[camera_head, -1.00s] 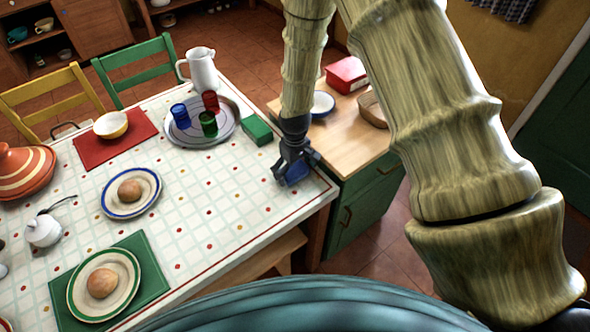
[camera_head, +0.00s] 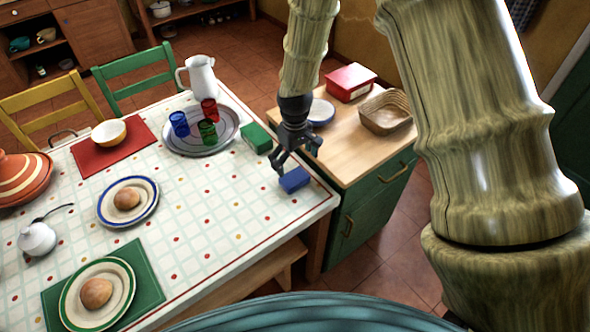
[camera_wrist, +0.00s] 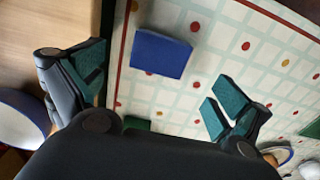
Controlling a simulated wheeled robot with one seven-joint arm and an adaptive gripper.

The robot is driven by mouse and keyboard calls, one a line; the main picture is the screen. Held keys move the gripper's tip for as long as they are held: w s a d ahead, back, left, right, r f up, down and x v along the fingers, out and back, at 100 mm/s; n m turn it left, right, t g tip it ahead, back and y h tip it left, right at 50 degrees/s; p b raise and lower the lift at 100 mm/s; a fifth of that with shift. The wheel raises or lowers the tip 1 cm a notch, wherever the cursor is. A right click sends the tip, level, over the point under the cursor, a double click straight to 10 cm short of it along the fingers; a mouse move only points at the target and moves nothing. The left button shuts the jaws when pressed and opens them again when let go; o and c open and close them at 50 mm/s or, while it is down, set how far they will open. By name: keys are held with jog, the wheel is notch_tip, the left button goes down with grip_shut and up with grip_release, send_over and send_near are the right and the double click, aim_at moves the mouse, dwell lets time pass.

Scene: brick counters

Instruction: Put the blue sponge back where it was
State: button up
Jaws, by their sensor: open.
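The blue sponge (camera_head: 294,180) lies on the tiled table (camera_head: 215,235) near its right edge. In the wrist view the sponge (camera_wrist: 160,53) lies flat on the tiles, apart from both fingers. My gripper (camera_head: 296,168) is open and empty, just above and behind the sponge. In the wrist view the fingers of my gripper (camera_wrist: 155,95) are spread wide, one on each side of the sponge. A green block, perhaps another sponge (camera_head: 256,138), lies on the table behind my gripper, next to the round tray.
A round tray (camera_head: 227,142) holds blue, red and green glasses, with a white pitcher (camera_head: 201,77) behind. The green cabinet (camera_head: 345,150) to the right carries a plate, a red box (camera_head: 350,83) and a basket (camera_head: 386,112). The table centre has free room.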

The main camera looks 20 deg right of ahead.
jog(key=shift+r+b, duration=0.3)
jog(key=shift+r, duration=1.6)
